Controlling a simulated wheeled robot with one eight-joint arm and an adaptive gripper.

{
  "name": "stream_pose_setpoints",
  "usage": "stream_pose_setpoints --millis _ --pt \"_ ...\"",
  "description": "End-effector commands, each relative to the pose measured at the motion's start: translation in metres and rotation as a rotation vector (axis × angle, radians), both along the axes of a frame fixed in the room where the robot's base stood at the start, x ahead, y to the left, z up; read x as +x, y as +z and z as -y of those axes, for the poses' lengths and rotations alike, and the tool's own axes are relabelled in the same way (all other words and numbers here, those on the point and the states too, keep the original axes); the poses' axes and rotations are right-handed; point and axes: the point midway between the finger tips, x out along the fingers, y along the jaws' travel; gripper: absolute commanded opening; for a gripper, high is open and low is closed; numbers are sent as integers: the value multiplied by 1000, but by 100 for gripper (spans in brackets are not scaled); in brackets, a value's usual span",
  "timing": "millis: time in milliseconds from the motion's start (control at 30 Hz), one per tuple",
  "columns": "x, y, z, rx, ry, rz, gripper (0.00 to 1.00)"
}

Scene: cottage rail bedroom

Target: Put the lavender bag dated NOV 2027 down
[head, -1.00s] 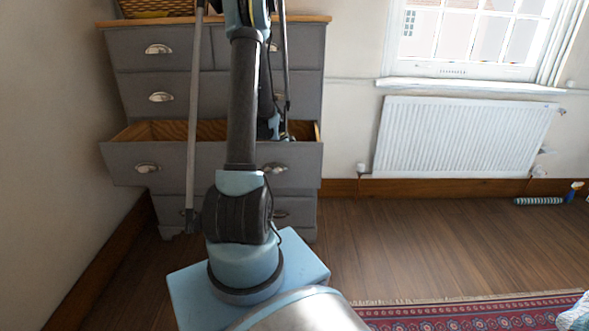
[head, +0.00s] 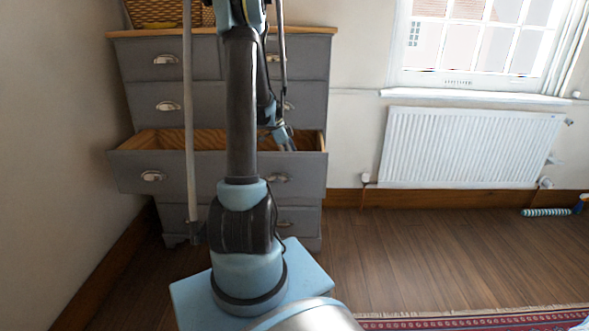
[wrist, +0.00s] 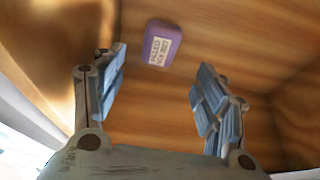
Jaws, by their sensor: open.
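The lavender bag (wrist: 162,46) is a small purple block with a white label in the wrist view. The label seems to read FILLED NOV 2027, though the print is small. It lies on the wooden floor of the open drawer (head: 220,174), apart from my fingers. My gripper (wrist: 158,80) is open, with nothing between its fingers, and the bag shows beyond the fingertips. In the head view my gripper (head: 286,138) is at the right part of the open drawer. The bag is hidden there.
The grey dresser (head: 225,105) has its other drawers shut. A wicker basket (head: 160,12) stands on top. The drawer's wooden walls are close around my gripper. A white radiator (head: 470,147) is on the wall to the right.

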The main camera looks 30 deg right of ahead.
Motion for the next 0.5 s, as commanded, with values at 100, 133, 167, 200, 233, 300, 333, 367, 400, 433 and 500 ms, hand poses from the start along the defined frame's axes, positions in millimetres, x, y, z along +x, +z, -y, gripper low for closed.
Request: stream_pose_setpoints --millis 100,133,167,200,233,300,333,367,400,433,500 --pt "3 13 -5 0 0 1 66" --pt "4 15 -5 0 0 1 66" --pt "4 17 -6 0 0 0 66" --pt "4 19 -7 0 0 0 66" --pt "4 21 -7 0 0 0 66" --pt "5 23 -8 0 0 0 66" --pt "5 23 -8 0 0 0 66" --pt "5 23 -8 0 0 0 66" --pt "5 23 -8 0 0 0 66" --pt "5 23 -8 0 0 0 66" --pt "5 23 -8 0 0 0 66"
